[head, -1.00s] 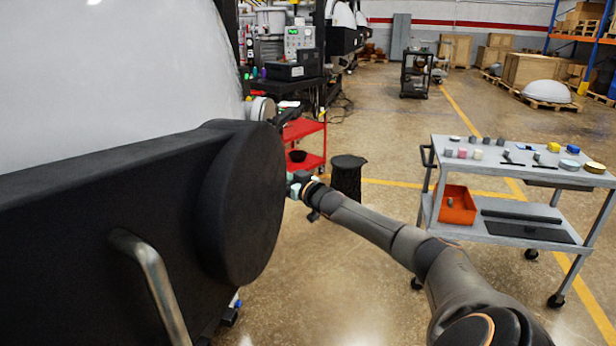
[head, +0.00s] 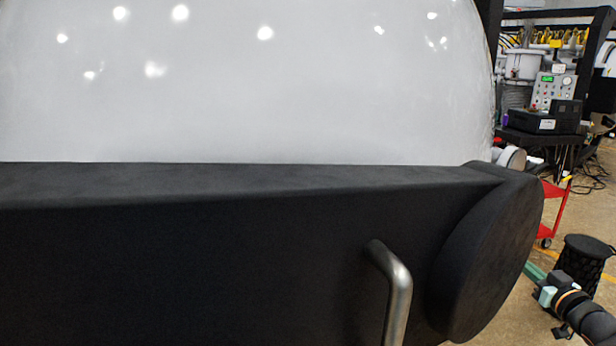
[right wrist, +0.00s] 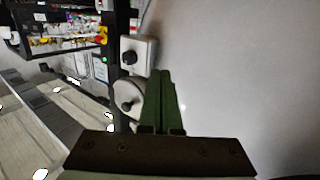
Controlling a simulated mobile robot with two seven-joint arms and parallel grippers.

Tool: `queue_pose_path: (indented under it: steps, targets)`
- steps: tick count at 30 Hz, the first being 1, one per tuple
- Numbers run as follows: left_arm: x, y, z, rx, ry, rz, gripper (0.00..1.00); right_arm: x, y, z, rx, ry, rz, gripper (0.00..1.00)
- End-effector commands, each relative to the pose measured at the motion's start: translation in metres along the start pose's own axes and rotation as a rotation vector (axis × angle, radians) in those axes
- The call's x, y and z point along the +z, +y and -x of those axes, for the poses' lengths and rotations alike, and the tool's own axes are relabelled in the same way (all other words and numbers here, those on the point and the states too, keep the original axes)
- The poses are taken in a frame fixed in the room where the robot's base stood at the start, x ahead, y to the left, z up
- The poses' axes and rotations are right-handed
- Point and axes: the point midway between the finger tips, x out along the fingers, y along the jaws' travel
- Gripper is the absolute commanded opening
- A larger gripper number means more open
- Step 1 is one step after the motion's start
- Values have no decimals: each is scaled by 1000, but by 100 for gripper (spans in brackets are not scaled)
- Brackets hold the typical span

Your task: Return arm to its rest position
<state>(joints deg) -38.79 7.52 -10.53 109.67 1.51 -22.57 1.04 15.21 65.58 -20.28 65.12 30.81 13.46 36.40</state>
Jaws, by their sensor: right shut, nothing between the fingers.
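My right arm (head: 588,318) reaches in from the lower right corner of the head view. Its gripper (head: 534,271) has green fingers and sits just right of the round black end of the furnace's hinge arm, partly hidden behind it. In the right wrist view the two green fingers (right wrist: 163,78) are together and empty, with a pale smooth surface behind and to the right. My left gripper is not in view.
The large white furnace dome (head: 250,85) and its black arm (head: 200,255) with a metal handle (head: 398,295) fill most of the head view. A black mesh bin (head: 585,258), a red cart (head: 553,212) and a bench with instruments (head: 545,130) stand at the right.

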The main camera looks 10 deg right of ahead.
Motion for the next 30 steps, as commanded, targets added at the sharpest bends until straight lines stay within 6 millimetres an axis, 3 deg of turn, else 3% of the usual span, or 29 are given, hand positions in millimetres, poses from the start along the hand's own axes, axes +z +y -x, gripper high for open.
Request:
queue_pose_path:
  steps: [1, 3, 8, 11, 15, 18, 22, 27, 30]
  targets:
    - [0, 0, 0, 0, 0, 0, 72, 30, -24, 2, -29, -43, -4, 0]
    - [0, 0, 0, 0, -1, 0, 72, 71, -58, 9, -66, -105, 1, 0]
    - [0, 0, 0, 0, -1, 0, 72, 158, -140, 42, -156, -239, 11, 0]
    - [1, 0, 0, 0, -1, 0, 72, 205, -193, 73, -211, -317, 17, 0]
    - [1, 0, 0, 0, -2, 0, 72, 259, -267, 131, -281, -420, 20, 0]
    - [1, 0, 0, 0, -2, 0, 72, 286, -318, 181, -321, -492, 20, 0]
    - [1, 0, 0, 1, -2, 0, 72, 303, -374, 248, -348, -580, 24, 0]
    - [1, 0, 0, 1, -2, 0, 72, 304, -407, 303, -340, -663, 38, 0]
    - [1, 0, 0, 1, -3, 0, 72, 303, -413, 318, -333, -690, 46, 0]
